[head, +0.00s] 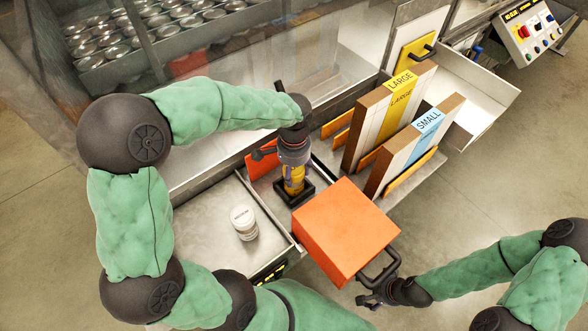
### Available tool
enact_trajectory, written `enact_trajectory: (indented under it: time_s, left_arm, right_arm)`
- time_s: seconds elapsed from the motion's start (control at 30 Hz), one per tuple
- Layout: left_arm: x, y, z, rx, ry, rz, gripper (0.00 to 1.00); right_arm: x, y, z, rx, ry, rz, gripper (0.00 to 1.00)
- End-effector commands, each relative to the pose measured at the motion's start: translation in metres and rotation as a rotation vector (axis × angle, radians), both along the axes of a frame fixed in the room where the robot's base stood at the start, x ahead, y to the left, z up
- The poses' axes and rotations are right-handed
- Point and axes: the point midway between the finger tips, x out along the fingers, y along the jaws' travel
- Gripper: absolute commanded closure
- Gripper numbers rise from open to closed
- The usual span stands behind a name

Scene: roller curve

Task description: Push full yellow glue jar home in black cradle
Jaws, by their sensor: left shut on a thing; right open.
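The yellow glue jar (293,181) stands roughly upright at the black cradle (307,187), inside a compartment beside the orange box-shaped cover. My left gripper (293,160) comes down from above and is shut on the jar's upper part, hiding its top. I cannot tell how deep the jar sits in the cradle. My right gripper (372,298) is open at the lower right, close to the black handle (381,267) of the orange cover (345,228). I cannot tell whether it touches the handle.
A white jar (244,222) stands in the metal tray (201,217) to the left. Boards labelled LARGE (401,82) and SMALL (428,121) stand to the right of the cradle. A control panel (529,31) is at the top right. Many cans lie behind glass at upper left.

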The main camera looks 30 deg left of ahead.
Motion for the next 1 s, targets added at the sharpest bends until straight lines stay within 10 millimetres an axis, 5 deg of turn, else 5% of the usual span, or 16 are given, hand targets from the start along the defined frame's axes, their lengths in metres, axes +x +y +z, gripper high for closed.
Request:
enact_trajectory:
  time_s: [1.0]
  left_arm:
    - [0.0000,0.0001,-0.0088,0.000,0.000,0.000,0.84]
  right_arm:
    - [0.0000,0.0000,-0.0054,0.000,0.000,0.000,0.21]
